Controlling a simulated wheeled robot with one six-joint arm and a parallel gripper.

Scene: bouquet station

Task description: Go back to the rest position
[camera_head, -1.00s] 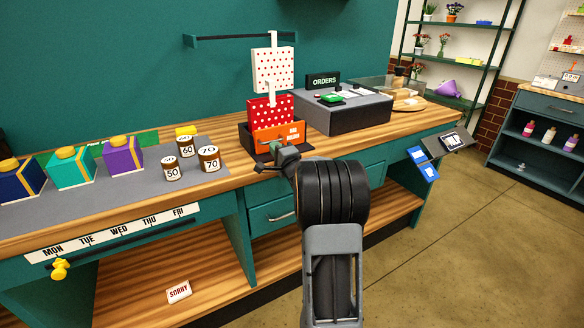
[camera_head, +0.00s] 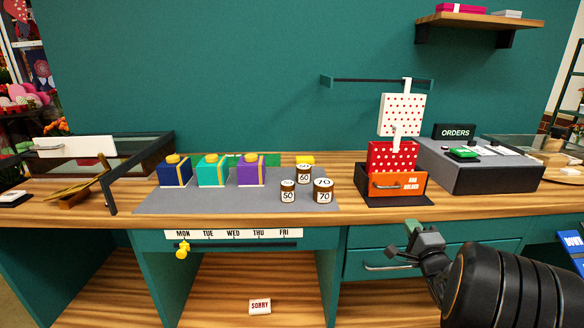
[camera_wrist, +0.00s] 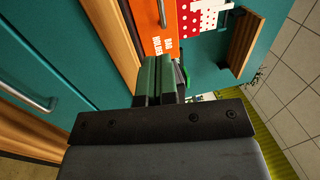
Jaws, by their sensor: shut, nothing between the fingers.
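My gripper (camera_head: 424,240) is at the lower right of the head view, in front of the counter edge and the drawers. In the wrist view its green-padded fingers (camera_wrist: 160,78) are shut with nothing between them. The orange bag holder (camera_head: 399,186) stands on the counter behind and above the gripper, apart from it. It also shows in the wrist view (camera_wrist: 158,32).
The wooden counter (camera_head: 360,215) runs across the view. On its grey mat (camera_head: 200,202) stand blue, teal and purple (camera_head: 251,172) boxes and several numbered jars (camera_head: 322,192). A drawer handle (camera_head: 385,266) is near my arm. The grey register (camera_head: 480,172) stands at the right.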

